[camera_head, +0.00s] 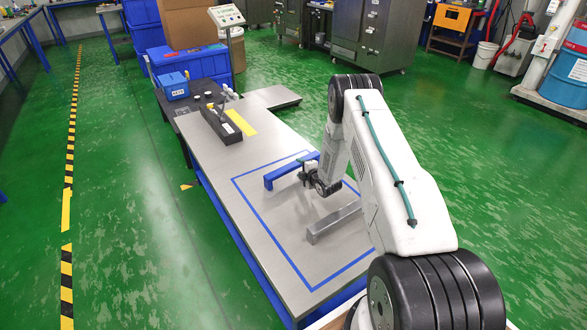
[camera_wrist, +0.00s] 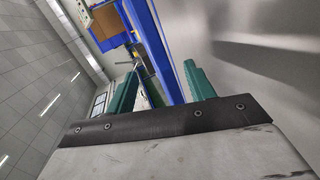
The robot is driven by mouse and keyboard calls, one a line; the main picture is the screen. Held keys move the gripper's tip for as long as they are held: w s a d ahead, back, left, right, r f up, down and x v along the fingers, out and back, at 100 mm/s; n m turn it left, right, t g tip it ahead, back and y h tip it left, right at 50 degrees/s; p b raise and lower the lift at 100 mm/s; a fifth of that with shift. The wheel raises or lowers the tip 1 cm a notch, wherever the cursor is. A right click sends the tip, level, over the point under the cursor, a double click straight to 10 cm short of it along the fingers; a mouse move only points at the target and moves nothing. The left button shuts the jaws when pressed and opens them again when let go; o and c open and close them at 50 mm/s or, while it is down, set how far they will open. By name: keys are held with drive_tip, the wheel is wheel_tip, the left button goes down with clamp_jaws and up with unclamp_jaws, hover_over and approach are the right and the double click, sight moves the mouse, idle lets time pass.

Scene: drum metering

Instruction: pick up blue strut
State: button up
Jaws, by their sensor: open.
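The blue strut (camera_head: 283,173) lies on the grey table, inside the blue outline near its far end. My gripper (camera_head: 307,170) is at the right part of the strut in the head view, low over the table. In the wrist view the green fingers of my gripper (camera_wrist: 161,70) stand apart, and the strut (camera_wrist: 157,50) runs lengthwise in the space between them. I cannot tell whether either finger touches it.
A grey bar (camera_head: 333,222) lies nearer than the blue strut, inside the outline on the table (camera_head: 215,180). A black holder (camera_head: 221,127) and a yellow strip (camera_head: 241,122) are farther back. The table's left part is clear.

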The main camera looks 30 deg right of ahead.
sight(292, 164)
drive_tip(key=x, duration=0.7)
drive_tip(key=shift+w+a, duration=0.25)
drive_tip(key=shift+w, duration=0.15)
clamp_jaws()
